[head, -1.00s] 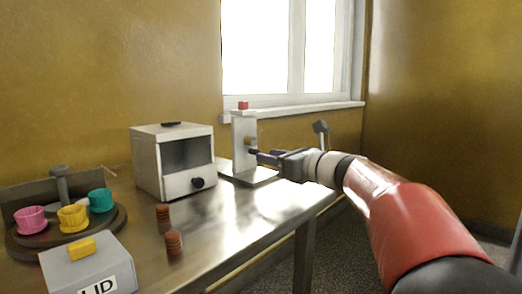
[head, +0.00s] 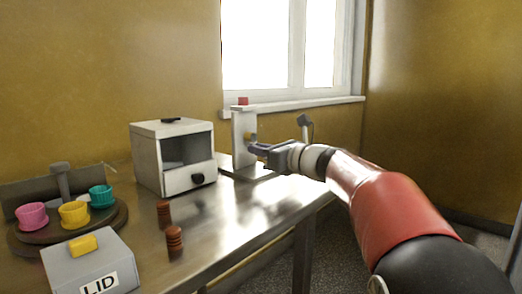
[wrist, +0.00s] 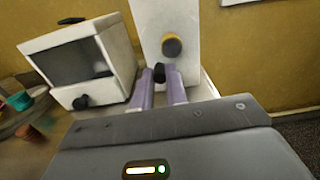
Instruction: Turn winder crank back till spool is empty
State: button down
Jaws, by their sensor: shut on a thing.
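The winder is a pale upright post (head: 243,125) with a red piece (head: 243,101) on top, standing on a flat base at the far end of the table. Its face in the wrist view (wrist: 180,18) carries a dark round hub with a yellow-brass rim (wrist: 172,46). My gripper (head: 255,147) reaches it from the right. In the wrist view my two pale fingers (wrist: 160,82) are shut on the black crank knob (wrist: 158,71), below and slightly left of the hub. The crank arm is hidden. I cannot tell how much is wound on the spool.
A white cabinet with a dark window (head: 186,152) and black knob stands left of the winder. Two brown stacks (head: 174,241) stand in front of it. A round tray (head: 115,221) of coloured cups and a grey LID box (head: 112,262) are at left. A window sill is behind.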

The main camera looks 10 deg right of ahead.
aim_at(263, 139)
jog(key=shift+f+n, duration=0.1)
jog(key=shift+n, duration=0.2)
